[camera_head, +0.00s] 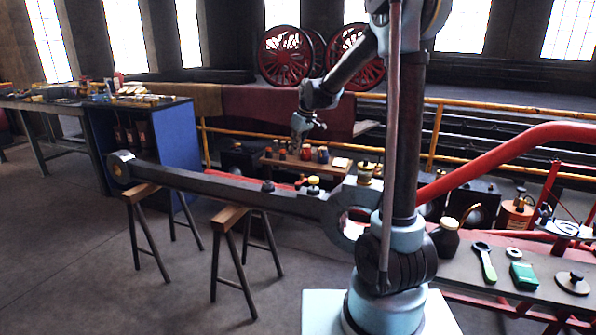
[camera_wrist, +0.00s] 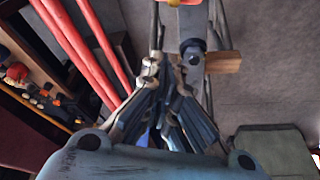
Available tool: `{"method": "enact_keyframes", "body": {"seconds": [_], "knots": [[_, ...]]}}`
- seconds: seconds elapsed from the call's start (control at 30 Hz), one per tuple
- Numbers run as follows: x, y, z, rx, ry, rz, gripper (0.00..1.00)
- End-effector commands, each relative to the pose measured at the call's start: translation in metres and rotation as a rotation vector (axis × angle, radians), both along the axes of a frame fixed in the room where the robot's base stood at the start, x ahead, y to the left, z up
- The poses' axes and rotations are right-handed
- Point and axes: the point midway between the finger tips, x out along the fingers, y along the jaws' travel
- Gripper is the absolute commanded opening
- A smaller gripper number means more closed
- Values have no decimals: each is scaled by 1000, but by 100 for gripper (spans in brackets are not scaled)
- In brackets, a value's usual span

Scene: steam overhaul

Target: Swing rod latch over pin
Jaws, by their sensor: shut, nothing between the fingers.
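A long dark grey rod (camera_head: 225,190) lies across two wooden-topped trestles, with a round eye (camera_head: 121,168) at its left end and a larger ring (camera_head: 345,213) at its right. I cannot clearly make out which parts are the latch and pin. My gripper (camera_head: 312,124) is shut and empty, apart from the rod, above and behind its right half in the head view. In the wrist view, beyond the fingers, a grey bar (camera_wrist: 192,30) has a dark round boss (camera_wrist: 193,57).
A trestle's wooden top (camera_head: 230,218) supports the rod. A red pipe (camera_head: 500,157) and yellow rails (camera_head: 480,104) are behind. Floor at the left front is clear.

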Motion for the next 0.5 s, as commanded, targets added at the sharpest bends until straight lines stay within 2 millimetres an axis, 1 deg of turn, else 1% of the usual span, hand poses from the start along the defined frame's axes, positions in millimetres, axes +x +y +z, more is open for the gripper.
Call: {"method": "enact_keyframes", "body": {"seconds": [0.17,0.27,0.5], "knots": [[1,3,-7,0,0,2,0],[4,7,-18,0,0,2,0],[13,16,-54,0,0,2,0]]}}
